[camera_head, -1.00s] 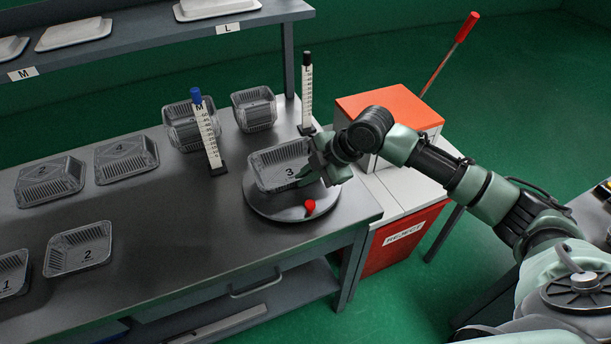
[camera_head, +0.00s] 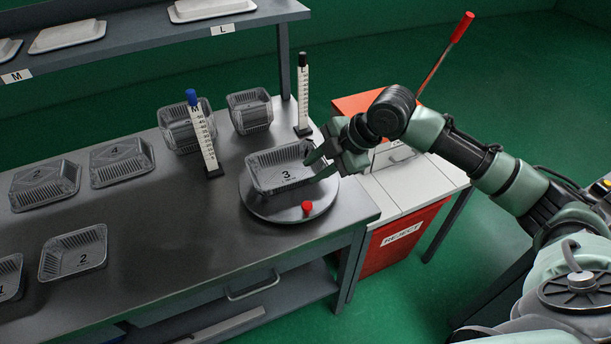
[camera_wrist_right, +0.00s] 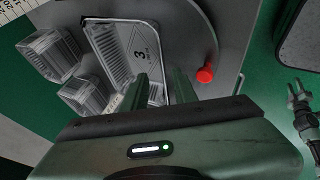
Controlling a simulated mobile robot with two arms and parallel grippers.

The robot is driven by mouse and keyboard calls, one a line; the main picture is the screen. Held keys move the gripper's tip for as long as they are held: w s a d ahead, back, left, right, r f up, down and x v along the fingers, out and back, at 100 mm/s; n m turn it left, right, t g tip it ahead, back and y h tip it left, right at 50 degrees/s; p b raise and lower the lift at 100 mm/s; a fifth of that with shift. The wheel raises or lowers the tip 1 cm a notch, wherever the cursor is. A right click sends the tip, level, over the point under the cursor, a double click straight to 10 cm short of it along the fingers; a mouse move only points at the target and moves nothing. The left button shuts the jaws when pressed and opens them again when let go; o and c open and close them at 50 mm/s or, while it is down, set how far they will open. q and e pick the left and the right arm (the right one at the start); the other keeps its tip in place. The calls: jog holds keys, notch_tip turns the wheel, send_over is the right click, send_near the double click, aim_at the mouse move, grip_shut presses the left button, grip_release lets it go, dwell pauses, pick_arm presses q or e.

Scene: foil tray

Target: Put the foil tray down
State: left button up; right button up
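The foil tray marked 3 (camera_head: 286,186) is a clear-grey ribbed tray. It sits upright on a round grey turntable (camera_head: 268,210), and it also shows in the right wrist view (camera_wrist_right: 125,50). My right gripper (camera_head: 320,163) is at the tray's right end. Its two fingers (camera_wrist_right: 160,88) are apart at the tray's near edge; whether they touch the wall is hidden. In the right wrist view, what looks like my left gripper (camera_wrist_right: 298,95) is off to the right, its small prongs apart, empty and away from the tray.
A red knob (camera_head: 306,207) sits at the turntable's front. Two upright rulers, blue-topped (camera_head: 204,135) and black-topped (camera_head: 303,95), stand behind. Stacked trays (camera_head: 187,125) and numbered trays (camera_head: 73,252) occupy the table. A red reject bin (camera_head: 405,238) stands to the right.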

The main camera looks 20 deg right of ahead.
jog(key=v, duration=0.6)
dwell(1.1)
